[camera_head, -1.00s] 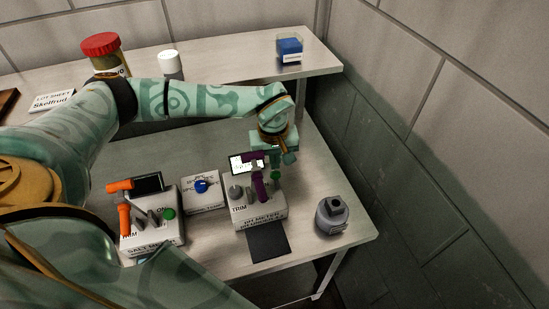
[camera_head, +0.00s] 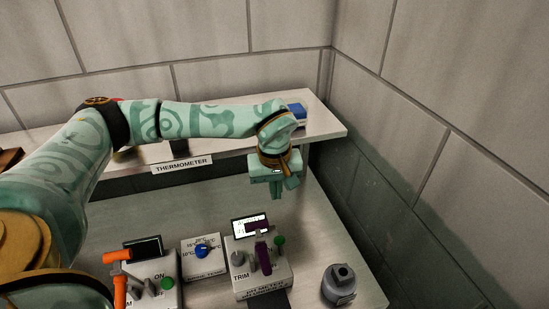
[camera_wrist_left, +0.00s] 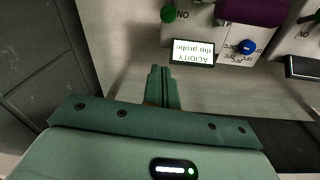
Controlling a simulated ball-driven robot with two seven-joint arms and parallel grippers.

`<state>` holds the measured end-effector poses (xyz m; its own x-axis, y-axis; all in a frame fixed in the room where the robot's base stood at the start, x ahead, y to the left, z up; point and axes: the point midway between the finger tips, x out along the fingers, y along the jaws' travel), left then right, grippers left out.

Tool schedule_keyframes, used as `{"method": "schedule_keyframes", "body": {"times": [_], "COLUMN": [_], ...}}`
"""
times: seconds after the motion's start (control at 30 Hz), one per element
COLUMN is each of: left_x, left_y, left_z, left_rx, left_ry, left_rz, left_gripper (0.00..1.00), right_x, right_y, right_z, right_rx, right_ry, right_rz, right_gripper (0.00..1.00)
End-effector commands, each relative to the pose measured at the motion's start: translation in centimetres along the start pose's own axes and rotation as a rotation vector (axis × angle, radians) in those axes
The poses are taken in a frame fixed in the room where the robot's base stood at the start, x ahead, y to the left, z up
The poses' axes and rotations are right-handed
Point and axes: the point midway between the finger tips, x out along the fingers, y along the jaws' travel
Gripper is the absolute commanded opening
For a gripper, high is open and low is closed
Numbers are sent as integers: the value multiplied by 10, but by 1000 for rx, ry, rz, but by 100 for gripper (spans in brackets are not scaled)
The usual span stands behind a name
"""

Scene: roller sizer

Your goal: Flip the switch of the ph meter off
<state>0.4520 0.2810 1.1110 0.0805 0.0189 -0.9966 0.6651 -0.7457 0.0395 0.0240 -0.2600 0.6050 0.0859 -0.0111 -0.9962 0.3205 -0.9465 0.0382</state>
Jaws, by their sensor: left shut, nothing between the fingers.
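The pH meter (camera_head: 262,284) is a pale box at the lower middle of the head view, with a grey TRIM knob, a green knob (camera_head: 280,241) near an ON mark and a purple probe (camera_head: 263,258) in front of its face. Its screen (camera_wrist_left: 192,52) is lit in the left wrist view and reads "ACIDITY dip probe" upside down. The green knob (camera_wrist_left: 169,14) shows there too. I cannot make out the switch lever's position. My left gripper (camera_head: 287,191) is shut and empty, above and behind the meter, apart from it; its fingers (camera_wrist_left: 163,86) point towards the bench.
Left of the meter are a box with a blue knob (camera_head: 202,251) and a meter with an orange probe (camera_head: 120,287). A raised shelf with a THERMOMETER label (camera_head: 182,164) runs behind. Bench between shelf and meters is clear.

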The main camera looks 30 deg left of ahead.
Motion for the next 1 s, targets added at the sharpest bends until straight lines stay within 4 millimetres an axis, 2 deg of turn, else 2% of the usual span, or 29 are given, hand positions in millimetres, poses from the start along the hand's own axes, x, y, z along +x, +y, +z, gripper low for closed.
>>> {"method": "schedule_keyframes", "body": {"times": [0.03, 0.2, 0.4, 0.57, 0.87, 1.0], "left_x": [-15, -54, -82, -91, -92, -85], "left_y": [0, 1, 0, 0, 0, 2], "left_z": [-1, -1, 0, 0, 0, -14], "left_rx": [0, 1, -1, 0, 0, 1], "left_ry": [3, 3, 1, -1, -1, -4], "left_rz": [3, 3, 1, -1, -1, 1], "left_gripper": [0, 0, 0, 0, 0, 0], "right_x": [-2, -6, -9, -9, -9, -16], "right_y": [1, -1, -7, -11, -8, -6], "right_z": [-2, -6, -9, -10, -9, -11], "right_rx": [0, 2, 6, 8, 6, 5], "right_ry": [3, 9, 13, 14, 13, 16], "right_rz": [1, -1, -9, -13, -9, -8], "right_gripper": [0, 0, 0, 0, 0, 0]}}
